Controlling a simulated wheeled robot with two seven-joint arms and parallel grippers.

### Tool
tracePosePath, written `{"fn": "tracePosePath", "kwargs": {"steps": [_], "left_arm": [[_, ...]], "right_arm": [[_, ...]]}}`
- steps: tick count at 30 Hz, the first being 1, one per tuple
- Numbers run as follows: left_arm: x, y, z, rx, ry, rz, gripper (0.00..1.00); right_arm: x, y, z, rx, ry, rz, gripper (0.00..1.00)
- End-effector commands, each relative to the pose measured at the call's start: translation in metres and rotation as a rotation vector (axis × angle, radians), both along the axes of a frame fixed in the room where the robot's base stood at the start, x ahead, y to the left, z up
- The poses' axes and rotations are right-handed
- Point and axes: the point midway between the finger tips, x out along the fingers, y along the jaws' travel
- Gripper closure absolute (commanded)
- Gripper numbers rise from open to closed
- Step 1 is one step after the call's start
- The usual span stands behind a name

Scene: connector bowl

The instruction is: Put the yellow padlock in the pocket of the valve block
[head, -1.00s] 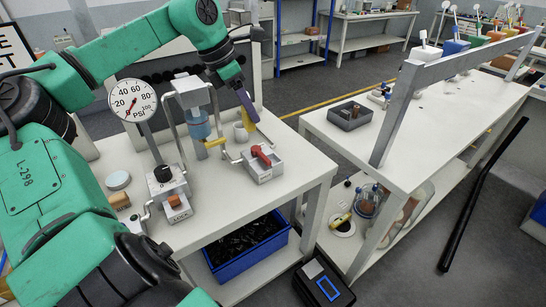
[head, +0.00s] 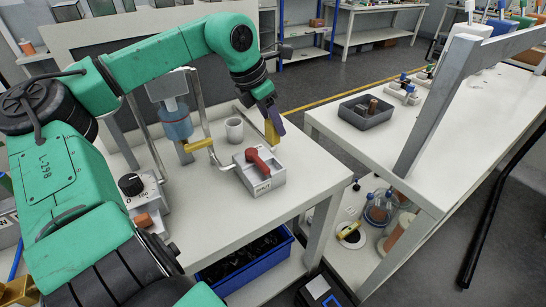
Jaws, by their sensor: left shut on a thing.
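My left gripper (head: 272,113) points down over the right part of the left table. The inside of the block's pocket cannot be made out. My right gripper is not in view.
A light mug (head: 234,130) stands behind the block. Bent pipes with a yellow handle (head: 199,145) and a blue cylinder (head: 176,124) stand to its left. A dial box (head: 143,193) is nearer. A dark tray (head: 366,117) sits on the right bench, across a gap.

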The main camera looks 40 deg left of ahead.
Motion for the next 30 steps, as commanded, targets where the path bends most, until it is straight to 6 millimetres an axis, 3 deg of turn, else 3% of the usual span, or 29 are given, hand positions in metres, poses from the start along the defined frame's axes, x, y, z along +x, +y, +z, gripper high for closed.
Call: {"fn": "tracePosePath", "kwargs": {"steps": [4,15,25,26,27,30], "left_arm": [[0.000,-0.001,-0.045,-0.007,0.000,0.000,1.00],[0.000,0.000,-0.103,-0.002,0.000,0.001,1.00],[0.000,0.000,-0.110,0.001,-0.001,0.000,1.00],[0.000,0.001,-0.108,0.001,0.000,0.001,0.39],[0.000,0.001,-0.108,0.001,0.000,0.001,0.24],[0.000,0.001,-0.108,0.001,0.000,0.001,0.21]], "right_arm": [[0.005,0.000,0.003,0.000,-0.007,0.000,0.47],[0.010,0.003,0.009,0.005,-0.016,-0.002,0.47],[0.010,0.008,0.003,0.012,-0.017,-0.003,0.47],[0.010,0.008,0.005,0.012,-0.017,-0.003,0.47],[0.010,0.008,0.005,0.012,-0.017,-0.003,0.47],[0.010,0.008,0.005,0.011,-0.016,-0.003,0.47]]}}
